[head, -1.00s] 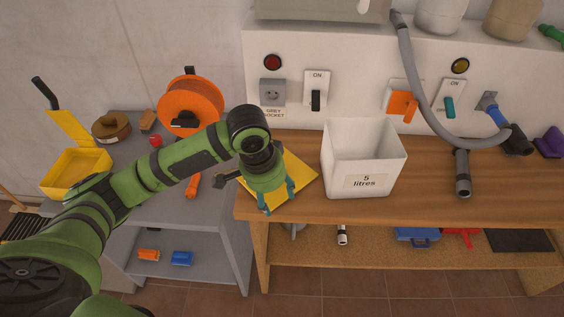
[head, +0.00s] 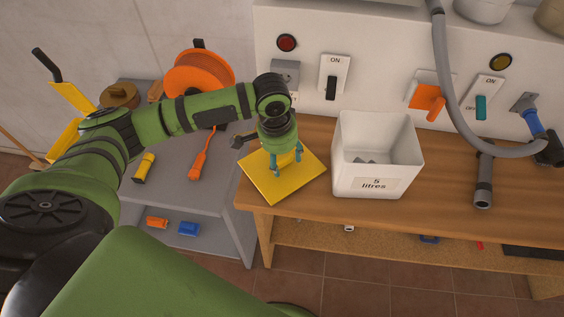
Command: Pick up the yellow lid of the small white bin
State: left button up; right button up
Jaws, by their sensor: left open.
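The yellow lid (head: 266,186) is a flat square plate lying on the left end of the wooden bench. A raised yellow part (head: 286,158) shows at its middle, between the fingers. My left gripper (head: 286,173) is over the lid, pointing down, with its teal fingers open on either side of that raised part. I cannot tell whether the fingers touch it. The small white bin (head: 377,160), labelled "5 litres", stands uncovered just right of the lid, with some small grey pieces inside. My right gripper is not in view.
The wooden bench (head: 455,199) has a grey hose (head: 449,95) and a grey tube on its right side. A wall panel with switches stands behind. A grey shelf unit (head: 213,204) at left holds an orange reel (head: 199,76) and tools.

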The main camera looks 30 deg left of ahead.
pick_arm(q)
jog(key=c, duration=1.1)
jog(key=shift+r, duration=0.15)
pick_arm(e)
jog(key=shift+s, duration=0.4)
